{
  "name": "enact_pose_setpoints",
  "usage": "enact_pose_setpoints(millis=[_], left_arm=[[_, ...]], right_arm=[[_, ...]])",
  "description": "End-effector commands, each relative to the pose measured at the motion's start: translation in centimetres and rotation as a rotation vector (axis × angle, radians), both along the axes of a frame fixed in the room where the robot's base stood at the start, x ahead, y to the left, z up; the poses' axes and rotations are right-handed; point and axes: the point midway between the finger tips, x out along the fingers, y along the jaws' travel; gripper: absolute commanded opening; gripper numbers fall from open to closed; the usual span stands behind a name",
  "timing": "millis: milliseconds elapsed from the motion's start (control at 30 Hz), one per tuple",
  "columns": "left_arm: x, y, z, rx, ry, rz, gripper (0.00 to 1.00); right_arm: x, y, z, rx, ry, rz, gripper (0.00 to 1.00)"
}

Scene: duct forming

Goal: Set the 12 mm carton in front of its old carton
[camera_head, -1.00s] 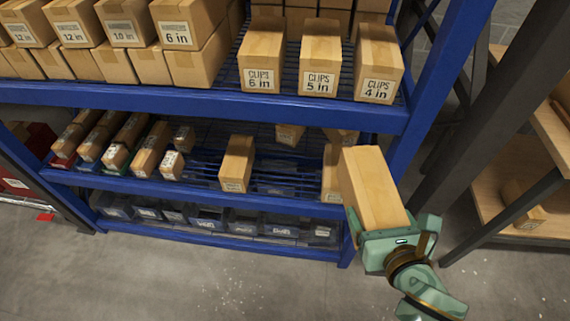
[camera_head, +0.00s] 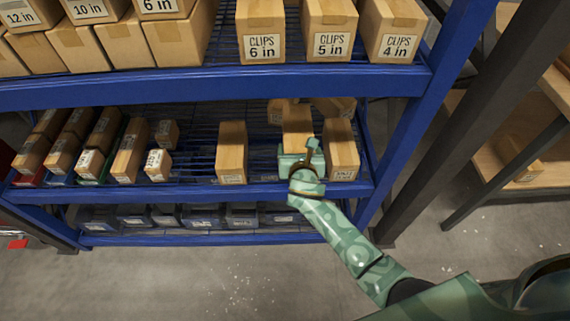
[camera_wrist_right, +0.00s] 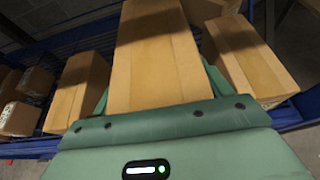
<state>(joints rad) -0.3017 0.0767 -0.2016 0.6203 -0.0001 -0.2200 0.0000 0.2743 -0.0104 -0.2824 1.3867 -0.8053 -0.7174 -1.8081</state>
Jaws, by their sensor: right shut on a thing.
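My right gripper (camera_head: 300,160) is shut on a plain brown carton (camera_head: 297,123) at the middle shelf. In the right wrist view the held carton (camera_wrist_right: 155,55) fills the space between the green fingers (camera_wrist_right: 160,115); no label on it shows. It sits between two standing cartons, one to the left (camera_head: 231,152) and one to the right (camera_head: 341,150); their labels are too small to read. Behind it, smaller cartons stand deeper on the shelf, one (camera_head: 277,110) partly hidden and one (camera_head: 335,106) at back right. I cannot tell whether the held carton touches the shelf. My left gripper is not in view.
The blue upper shelf (camera_head: 250,82) overhangs, with CLIPS cartons (camera_head: 328,30) on it. Blue uprights (camera_head: 425,110) stand at the right. Several cartons (camera_head: 128,152) fill the middle shelf's left part. Dark bins (camera_head: 200,217) line the bottom shelf.

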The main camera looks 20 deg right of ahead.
Motion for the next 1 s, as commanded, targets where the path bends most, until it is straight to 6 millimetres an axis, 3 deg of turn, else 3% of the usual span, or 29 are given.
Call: enact_pose_setpoints(millis=[33,100,367,600,1000], left_arm=[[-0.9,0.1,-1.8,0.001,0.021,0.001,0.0],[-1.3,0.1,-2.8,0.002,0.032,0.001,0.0],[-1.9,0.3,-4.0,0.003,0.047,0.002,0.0],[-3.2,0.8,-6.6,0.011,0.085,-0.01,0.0],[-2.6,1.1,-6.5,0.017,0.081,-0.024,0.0]], right_arm=[[0.6,0.5,-2.7,0.0,0.012,-0.001,0.43],[1.4,1.1,-3.8,-0.002,0.011,0.0,0.43],[2.9,2.0,-4.9,-0.002,0.004,-0.001,0.43],[3.3,2.3,-8.8,-0.002,0.01,-0.001,0.43],[3.3,2.3,-8.7,-0.003,0.003,-0.001,0.43]])
